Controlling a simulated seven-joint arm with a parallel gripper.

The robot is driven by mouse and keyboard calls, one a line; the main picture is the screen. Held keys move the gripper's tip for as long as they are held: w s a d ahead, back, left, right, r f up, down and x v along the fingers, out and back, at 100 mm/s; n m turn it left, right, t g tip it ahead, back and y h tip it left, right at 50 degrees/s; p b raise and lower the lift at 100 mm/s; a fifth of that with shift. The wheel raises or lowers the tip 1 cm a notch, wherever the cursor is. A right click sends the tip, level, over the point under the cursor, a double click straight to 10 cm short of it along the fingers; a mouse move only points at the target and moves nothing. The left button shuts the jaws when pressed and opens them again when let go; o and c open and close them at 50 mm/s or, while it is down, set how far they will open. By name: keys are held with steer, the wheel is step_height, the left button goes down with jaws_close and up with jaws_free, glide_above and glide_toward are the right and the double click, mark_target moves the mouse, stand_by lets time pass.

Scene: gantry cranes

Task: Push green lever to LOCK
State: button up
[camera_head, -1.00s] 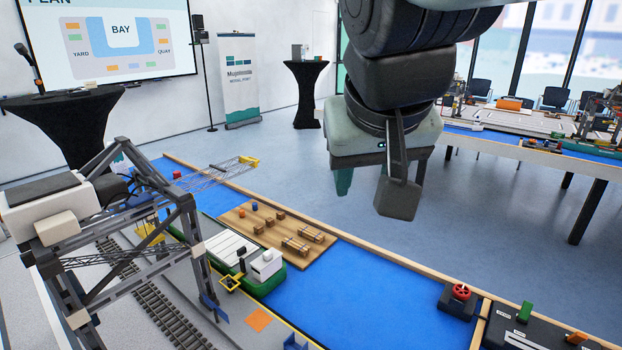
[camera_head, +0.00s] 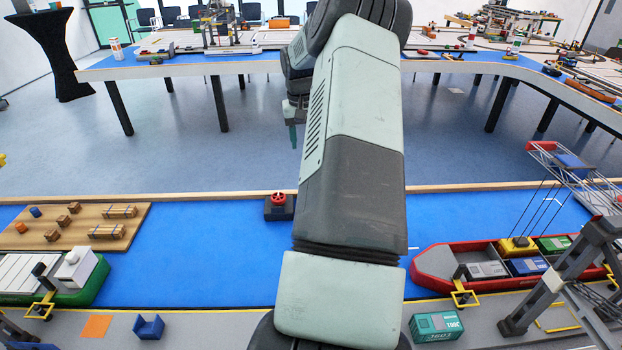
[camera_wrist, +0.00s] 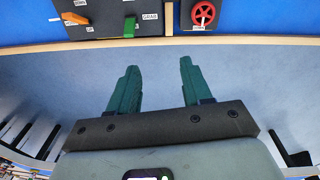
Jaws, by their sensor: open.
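The green lever (camera_wrist: 129,27) stands on a dark control panel (camera_wrist: 103,14) at the top of the wrist view. A white label to its right seems to read GRAB; I cannot read a LOCK mark. An orange lever (camera_wrist: 75,18) is on the same panel to the left. My gripper (camera_wrist: 157,68) is open and empty, its two teal fingers apart and clear of the lever. In the head view my gripper (camera_head: 293,135) shows partly beside my arm, above the floor beyond the blue table. The green lever is not visible there; my arm covers part of the table.
A red wheel (camera_wrist: 203,13) on a dark base is to the panel's right in the wrist view. It also shows in the head view (camera_head: 278,198), left of my arm. A wooden rim (camera_head: 200,194) edges the table. A red ship (camera_head: 435,268) with containers lies right.

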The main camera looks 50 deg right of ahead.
steer(key=shift+m+y, duration=0.4)
steer(key=shift+m, duration=0.4)
steer(key=s+d+f, duration=0.1)
steer(key=d+f, duration=0.1)
steer(key=s+d+f, duration=0.3)
steer(key=d+f, duration=0.1)
steer(key=f, duration=0.1)
steer(key=shift+s, duration=0.3)
step_height(320, 180, down, 10)
steer(key=shift+f, duration=0.15)
steer(key=shift+a, duration=0.1)
jaws_close()
